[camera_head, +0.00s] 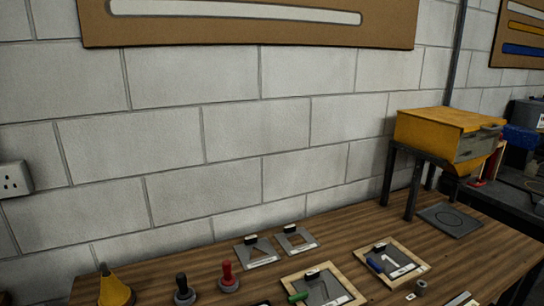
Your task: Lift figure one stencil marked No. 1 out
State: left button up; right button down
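A grey stencil plate whose cut-out looks like a white figure 1 (404,270) lies in a light wooden frame (415,259) at the right of the wooden bench. A small black grip stands at its back edge, and a blue-handled item (374,265) lies over its left side. A second framed grey stencil (322,290) sits to its left, with a green-handled item (298,297) at its left edge. Its cut-out shape is hard to read. The No. 1 marking is too small to read. Neither of my grippers is in view.
Two unframed stencil plates (262,257) lie near the wall. Red (229,281) and black (182,287) knobbed tools and a yellow cone (114,291) stand at the front left. A yellow box (440,125) on a dark stand rises at the right, above a grey plate (468,228).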

aim_at(406, 264)
jog(key=k+l+u, duration=0.15)
jog(key=l, duration=0.2)
jog(key=l+u, duration=0.15)
jog(key=l, duration=0.2)
jog(key=k+l+u, duration=0.2)
jog(key=l+u, duration=0.15)
jog(key=l, duration=0.25)
jog(key=k, duration=0.05)
